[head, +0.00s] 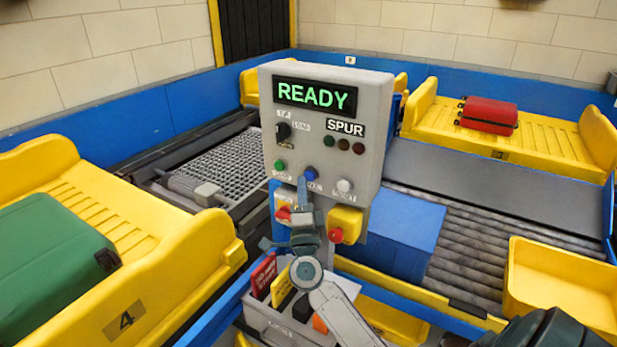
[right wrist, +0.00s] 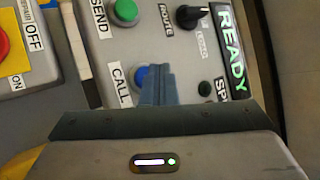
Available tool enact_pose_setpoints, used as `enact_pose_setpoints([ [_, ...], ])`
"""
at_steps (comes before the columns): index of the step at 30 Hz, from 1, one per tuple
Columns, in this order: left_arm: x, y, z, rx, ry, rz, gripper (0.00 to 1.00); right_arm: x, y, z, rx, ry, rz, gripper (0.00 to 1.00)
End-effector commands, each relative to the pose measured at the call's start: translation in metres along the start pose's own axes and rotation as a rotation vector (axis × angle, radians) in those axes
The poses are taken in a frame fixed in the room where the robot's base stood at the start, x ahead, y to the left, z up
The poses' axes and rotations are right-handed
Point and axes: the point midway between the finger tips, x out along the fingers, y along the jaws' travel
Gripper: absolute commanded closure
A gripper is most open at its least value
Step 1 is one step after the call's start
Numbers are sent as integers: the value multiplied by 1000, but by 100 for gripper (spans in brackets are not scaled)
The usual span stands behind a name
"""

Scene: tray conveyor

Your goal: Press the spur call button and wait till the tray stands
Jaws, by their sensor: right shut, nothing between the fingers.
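The grey control box (head: 375,95) shows READY in green on its display (head: 315,96), with a SPUR label below it. The blue CALL button (head: 311,173) sits in the lower button row; it also shows in the right wrist view (right wrist: 138,76), partly hidden by my fingers. My right gripper (head: 303,187) is shut and empty, its tips just below and at the blue button; I cannot tell whether they touch it. A yellow tray (head: 460,150) marked 3 or similar holds a red suitcase (head: 488,115) at the back right. My left gripper is out of view.
Green SEND button (head: 280,165) and white button (head: 345,185) flank the blue one. A red stop button (head: 336,235) on a yellow housing is close below. Yellow tray 4 (head: 170,285) holds a green suitcase (head: 50,275). Rollers (head: 465,270) lie bare at right beside another yellow tray (head: 560,280).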

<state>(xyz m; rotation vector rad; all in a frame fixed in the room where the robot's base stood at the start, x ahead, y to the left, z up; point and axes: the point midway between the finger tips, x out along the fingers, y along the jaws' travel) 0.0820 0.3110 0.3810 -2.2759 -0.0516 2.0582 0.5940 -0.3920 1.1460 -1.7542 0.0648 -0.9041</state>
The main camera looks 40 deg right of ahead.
Motion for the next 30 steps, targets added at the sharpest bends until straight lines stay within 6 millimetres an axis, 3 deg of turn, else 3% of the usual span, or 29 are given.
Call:
enact_pose_setpoints([
  [30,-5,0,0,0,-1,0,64,7,4,-5,0,0,0,100],
])
